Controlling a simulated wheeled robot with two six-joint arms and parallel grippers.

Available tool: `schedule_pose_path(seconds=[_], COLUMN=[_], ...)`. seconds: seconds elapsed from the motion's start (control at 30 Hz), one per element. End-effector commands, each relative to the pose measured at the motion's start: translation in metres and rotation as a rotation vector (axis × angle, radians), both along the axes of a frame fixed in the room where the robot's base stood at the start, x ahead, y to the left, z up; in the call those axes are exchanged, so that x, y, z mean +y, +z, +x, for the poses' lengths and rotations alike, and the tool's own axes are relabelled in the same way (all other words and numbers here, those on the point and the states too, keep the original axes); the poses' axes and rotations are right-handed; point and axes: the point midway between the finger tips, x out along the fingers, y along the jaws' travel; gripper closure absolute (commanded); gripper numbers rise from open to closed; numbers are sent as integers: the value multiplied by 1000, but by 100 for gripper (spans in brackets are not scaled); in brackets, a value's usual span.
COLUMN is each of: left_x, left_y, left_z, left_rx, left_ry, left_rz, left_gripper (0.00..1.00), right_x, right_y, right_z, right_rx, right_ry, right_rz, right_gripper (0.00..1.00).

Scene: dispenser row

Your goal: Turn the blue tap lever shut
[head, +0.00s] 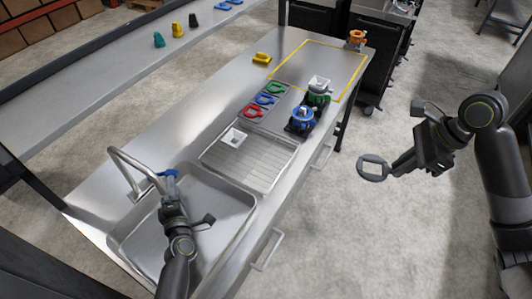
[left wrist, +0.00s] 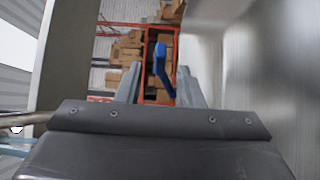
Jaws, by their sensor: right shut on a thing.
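The blue tap lever (head: 170,173) sits at the base of the curved metal tap (head: 130,170) beside the sink (head: 218,205). My left gripper (head: 168,188) is over the sink, close to the lever. In the left wrist view the blue lever (left wrist: 160,60) stands upright in the picture between the two spread fingers (left wrist: 157,88), with a gap on either side. Whether a finger touches it, I cannot tell.
A drain tray (head: 272,168) with a white card (head: 233,138) lies beside the sink. Red, blue and green pieces (head: 264,99), a blue device (head: 303,117) and a green one (head: 319,88) stand farther along the counter. A yellow outline (head: 322,47) marks the far end.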

Motion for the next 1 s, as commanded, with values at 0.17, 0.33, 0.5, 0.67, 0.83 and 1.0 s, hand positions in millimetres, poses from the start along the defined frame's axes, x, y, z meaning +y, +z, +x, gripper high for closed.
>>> schedule_pose_path(seconds=[0.17, 0.33, 0.5, 0.67, 0.83, 1.0], left_x=[9, 15, 17, 17, 17, 17], left_y=[2, 1, 1, 1, 1, 1], left_z=[28, 46, 54, 54, 54, 54], left_rx=[-1, -1, 1, 1, 1, 1], left_ry=[-2, -2, -1, -1, -1, -1], left_rz=[6, 3, 3, 3, 3, 3], left_gripper=[65, 65, 65, 65, 77, 100], right_x=[0, 0, 0, 0, 0, 0], right_y=[4, 4, 4, 4, 4, 4], right_z=[0, 0, 0, 0, 0, 0], right_rx=[0, 0, 0, 0, 0, 0], right_ry=[0, 0, 0, 0, 0, 0], right_rz=[0, 0, 0, 0, 0, 0], right_gripper=[100, 100, 100, 100, 100, 100])
